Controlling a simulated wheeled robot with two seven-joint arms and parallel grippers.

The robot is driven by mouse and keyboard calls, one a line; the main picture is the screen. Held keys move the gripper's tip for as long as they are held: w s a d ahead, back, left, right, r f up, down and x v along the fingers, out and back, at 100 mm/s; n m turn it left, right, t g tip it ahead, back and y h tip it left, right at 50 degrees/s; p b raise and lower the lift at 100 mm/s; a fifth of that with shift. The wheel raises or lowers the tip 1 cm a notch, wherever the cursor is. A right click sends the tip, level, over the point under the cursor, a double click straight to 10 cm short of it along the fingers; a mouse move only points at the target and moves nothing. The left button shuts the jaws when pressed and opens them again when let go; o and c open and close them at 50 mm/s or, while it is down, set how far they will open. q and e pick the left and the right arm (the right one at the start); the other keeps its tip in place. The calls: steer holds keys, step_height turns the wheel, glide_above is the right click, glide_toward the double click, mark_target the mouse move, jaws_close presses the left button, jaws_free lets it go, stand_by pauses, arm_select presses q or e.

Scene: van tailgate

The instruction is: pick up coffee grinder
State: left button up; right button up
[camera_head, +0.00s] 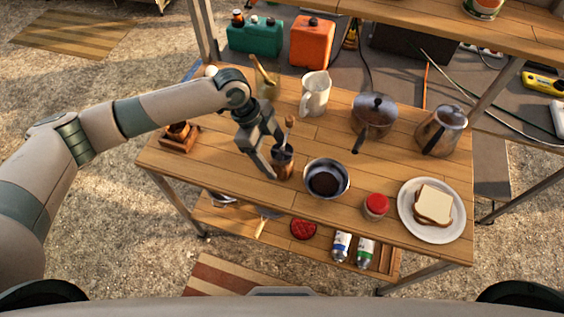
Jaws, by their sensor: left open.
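The coffee grinder (286,170), a small dark brown cylinder with a thin upright handle topped by a wooden knob, stands upright on the wooden table, left of the middle. My left gripper (277,163) is open and reaches down at the grinder, with one finger at its left side and the other close to its top. The fingers hide part of the grinder, and I cannot tell if they touch it. My right gripper is not in view.
A steel bowl (326,180) with dark contents stands just right of the grinder. A white pitcher (314,95), a lidded pot (374,114), a metal kettle (441,130), a red-lidded jar (376,206) and a bread plate (408,220) share the table (228,178). A wooden stand (180,139) is at left.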

mark_target(278, 158)
arm_select(q)
steer(key=shift+d+f+p, duration=0.2)
steer(key=shift+f+p, duration=0.05)
steer(key=shift+p, duration=0.05)
steer(key=p+x, duration=0.1)
steer(key=x, duration=0.2)
steer(key=shift+w+p, duration=0.15)
steer(key=shift+p, duration=0.15)
steer(key=shift+d+f, duration=0.15)
steer(key=shift+f, duration=0.45)
steer(key=c, duration=1.5)
steer(key=shift+c, duration=0.2)
steer(key=shift+r, duration=0.1)
